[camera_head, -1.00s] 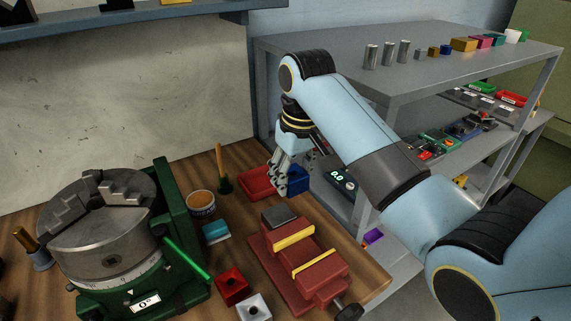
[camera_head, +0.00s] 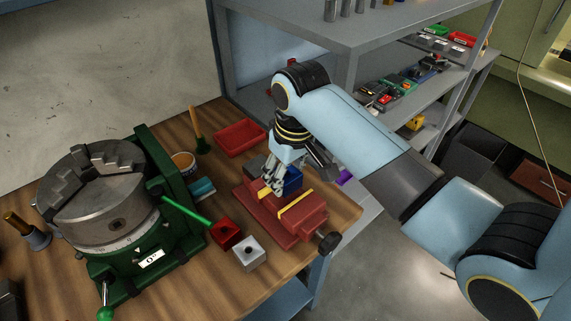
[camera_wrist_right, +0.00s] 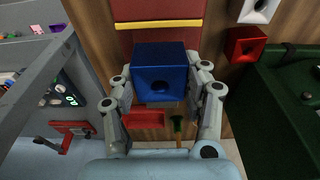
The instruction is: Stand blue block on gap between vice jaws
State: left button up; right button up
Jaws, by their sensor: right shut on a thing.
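The blue block (camera_head: 293,178) is held in my right gripper (camera_head: 280,186), whose fingers are shut on its two sides. In the right wrist view the blue block (camera_wrist_right: 160,75) sits between the fingers, with a round hole in the face toward the camera. The red vice (camera_head: 285,228) lies below and around the gripper, with a yellow jaw strip (camera_head: 297,200) just right of the block. I cannot tell whether the block touches the vice. My left gripper is not in view.
A green rotary chuck (camera_head: 95,200) with a green handle stands to the left. A grey shelf (camera_head: 345,40) rises behind right.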

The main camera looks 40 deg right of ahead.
jog(key=shift+f, duration=0.35)
jog(key=shift+f+b, duration=0.45)
jog(key=shift+f, duration=1.1)
dwell(1.8)
jog(key=shift+f+p, duration=0.15)
jog(key=shift+p, duration=0.2)
dwell(1.0)
jog(key=o, duration=1.8)
jog(key=shift+o, duration=0.2)
jog(key=shift+r, duration=3)
